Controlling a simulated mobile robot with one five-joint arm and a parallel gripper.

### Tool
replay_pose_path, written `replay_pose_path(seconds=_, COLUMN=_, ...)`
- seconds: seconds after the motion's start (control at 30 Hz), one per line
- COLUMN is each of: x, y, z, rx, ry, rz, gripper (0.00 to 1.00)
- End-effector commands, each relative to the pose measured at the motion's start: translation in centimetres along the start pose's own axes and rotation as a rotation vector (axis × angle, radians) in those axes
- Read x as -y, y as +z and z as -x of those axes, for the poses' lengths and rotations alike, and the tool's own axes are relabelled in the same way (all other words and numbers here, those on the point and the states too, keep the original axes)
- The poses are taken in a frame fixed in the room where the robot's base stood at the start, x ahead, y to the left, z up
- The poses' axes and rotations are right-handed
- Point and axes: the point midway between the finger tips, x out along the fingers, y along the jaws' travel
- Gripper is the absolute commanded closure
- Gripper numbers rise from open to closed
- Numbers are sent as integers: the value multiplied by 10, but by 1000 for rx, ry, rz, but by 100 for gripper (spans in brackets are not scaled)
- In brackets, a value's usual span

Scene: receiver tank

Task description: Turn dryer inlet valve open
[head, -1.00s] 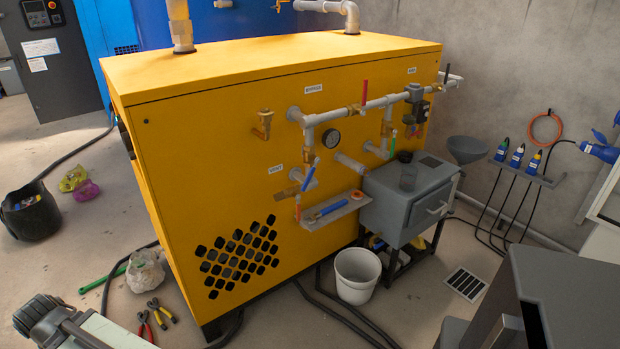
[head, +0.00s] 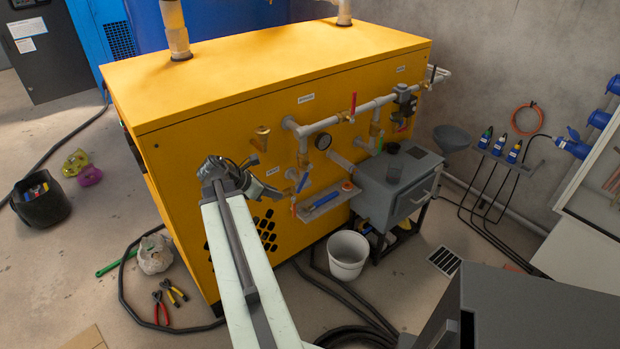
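The yellow cabinet (head: 210,190) bears grey pipework with several lever valves on its right face. A red-handled valve (head: 353,103) stands upright on the upper pipe. A black-handled valve (head: 432,75) is at the pipe's far right end. The small labels are too blurred to tell which valve is the dryer inlet.
A small shelf (head: 322,206) with a blue tool juts out below the valves. A grey box (head: 395,185) on a stand is to the right. A white bucket (head: 347,256), hoses and pliers (head: 160,308) are on the floor. A dark grey cabinet (head: 540,305) stands at front right.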

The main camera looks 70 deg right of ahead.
Motion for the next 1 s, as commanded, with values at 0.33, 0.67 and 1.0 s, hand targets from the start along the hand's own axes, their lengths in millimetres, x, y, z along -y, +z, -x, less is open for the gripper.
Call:
replay_pose_path(seconds=0.33, x=-1, y=60, z=-60, rx=-1, ry=-3, rz=-5, gripper=84)
replay_pose_path(seconds=0.67, x=0, y=74, z=-121, rx=-1, ry=-1, rz=-3, gripper=84)
replay_pose_path(seconds=1.0, x=0, y=77, z=-128, rx=-1, ry=0, rz=-2, gripper=84)
